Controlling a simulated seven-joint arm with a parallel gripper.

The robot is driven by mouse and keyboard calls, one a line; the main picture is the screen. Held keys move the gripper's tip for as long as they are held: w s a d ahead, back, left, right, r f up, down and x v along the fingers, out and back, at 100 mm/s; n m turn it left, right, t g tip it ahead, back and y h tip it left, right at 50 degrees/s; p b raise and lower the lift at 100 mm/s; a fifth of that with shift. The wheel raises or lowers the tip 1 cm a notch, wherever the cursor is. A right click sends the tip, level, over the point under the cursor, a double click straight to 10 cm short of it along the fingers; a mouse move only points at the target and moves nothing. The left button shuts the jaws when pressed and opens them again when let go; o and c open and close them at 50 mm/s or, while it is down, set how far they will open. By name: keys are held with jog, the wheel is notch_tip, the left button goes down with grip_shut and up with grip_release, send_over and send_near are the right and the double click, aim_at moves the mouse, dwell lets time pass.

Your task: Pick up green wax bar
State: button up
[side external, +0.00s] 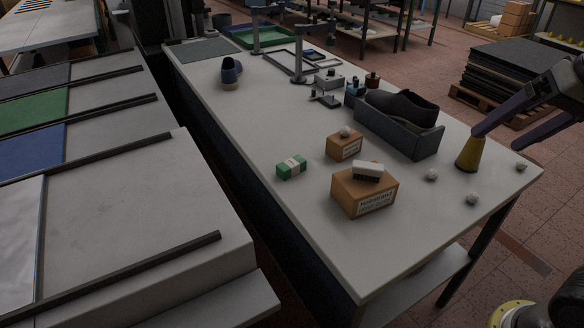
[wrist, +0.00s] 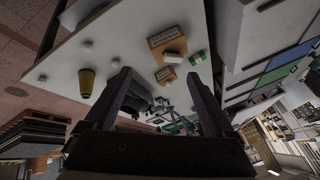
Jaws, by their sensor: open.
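The green wax bar (side external: 284,172) lies flat on the pale workbench (side external: 250,205), with a whitish band around its middle. It stands apart, left of two cardboard boxes. In the wrist view the green bar (wrist: 204,55) is small, right of the boxes and beyond my right-hand finger. My gripper (side external: 497,140) is at the right of the side view, open, its two dark purplish fingers empty. It is above the right end of the bench, far from the bar. In the wrist view both fingers of my gripper (wrist: 157,72) are spread wide with nothing held.
A large cardboard box (side external: 350,192) carries a white-and-black block (side external: 368,170). A smaller box (side external: 338,150) carries a pale lump. A grey bin (side external: 395,137) with dark shoe forms stands behind. A yellow cup (side external: 468,155) and several pale lumps sit near my gripper. Bench left of the bar is clear.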

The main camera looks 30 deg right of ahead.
jog(key=w+a+r+m, duration=0.1)
jog(key=w+r+m, duration=0.1)
jog(key=w+r, duration=0.4)
jog(key=m+g+y, duration=0.1)
jog(key=m+g, duration=0.4)
jog(key=m, duration=0.1)
send_over(292, 163)
jog(key=s, duration=0.2)
jog(key=f, duration=2.9)
jog(key=shift+w+d, duration=0.2)
jog(key=shift+w, duration=0.05)
jog(key=shift+w+a+f, duration=0.1)
jog(key=shift+w+f, duration=0.1)
jog(key=shift+f, duration=0.85)
jog(key=shift+w+f, duration=0.25)
jog(key=shift+f, duration=0.85)
jog(key=shift+w+a+f, duration=0.1)
jog(key=shift+w+f, duration=0.1)
jog(key=shift+f, duration=0.85)
jog(key=shift+d, duration=0.1)
grip_shut()
